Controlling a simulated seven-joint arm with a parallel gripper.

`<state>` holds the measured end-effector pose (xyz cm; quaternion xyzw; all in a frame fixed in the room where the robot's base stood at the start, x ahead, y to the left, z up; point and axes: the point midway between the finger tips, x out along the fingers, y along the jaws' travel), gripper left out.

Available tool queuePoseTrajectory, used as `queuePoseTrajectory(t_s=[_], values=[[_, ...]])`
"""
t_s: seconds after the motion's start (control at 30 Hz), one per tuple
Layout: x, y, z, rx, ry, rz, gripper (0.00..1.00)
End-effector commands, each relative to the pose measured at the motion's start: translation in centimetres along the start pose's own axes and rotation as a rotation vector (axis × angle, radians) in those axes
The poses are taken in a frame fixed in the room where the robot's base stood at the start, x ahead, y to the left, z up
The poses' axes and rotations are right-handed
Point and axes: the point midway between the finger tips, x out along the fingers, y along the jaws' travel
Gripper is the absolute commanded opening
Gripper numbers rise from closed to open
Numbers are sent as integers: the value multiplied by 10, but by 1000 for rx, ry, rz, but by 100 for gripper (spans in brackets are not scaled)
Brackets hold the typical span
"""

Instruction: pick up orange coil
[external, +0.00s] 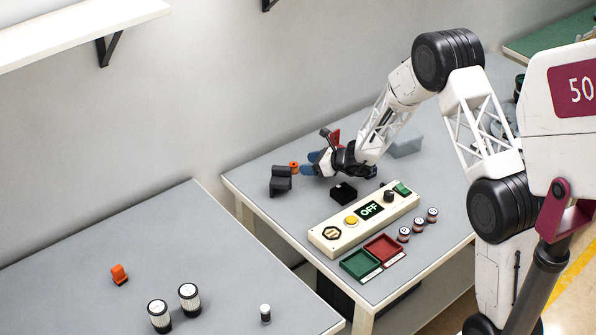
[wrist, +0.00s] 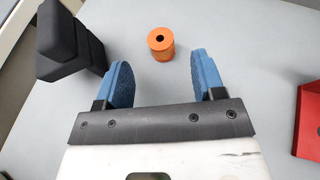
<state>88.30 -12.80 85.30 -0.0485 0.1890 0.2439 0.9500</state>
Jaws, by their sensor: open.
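The orange coil (wrist: 162,44) is a short cylinder with a dark hole in its top, standing on the grey table in the wrist view. In the external view a small orange piece (external: 294,167) shows just left of my gripper's fingers. My gripper (wrist: 164,80) is open, with two blue fingers set wide apart. The coil lies beyond the fingertips, roughly midway between them, and is not held. In the external view my gripper (external: 310,164) is low near the table's back left part.
A black stepped block (wrist: 72,42) stands left of the coil. A red object (wrist: 308,120) is at the right. A control panel reading OFF (external: 365,216), green tray (external: 360,265) and red tray (external: 384,248) stand in front. Another orange object (external: 119,274) is on the left table.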

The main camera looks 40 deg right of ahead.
Motion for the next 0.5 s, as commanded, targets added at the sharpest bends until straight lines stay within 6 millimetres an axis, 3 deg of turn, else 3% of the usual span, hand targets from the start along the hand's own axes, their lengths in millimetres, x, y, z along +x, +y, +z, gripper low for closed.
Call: queuePoseTrajectory(t_s=[0.17, 0.5], values=[[10, 1, -1, 0, 1, 1, 63], [11, 0, 0, 0, 0, 0, 63]])
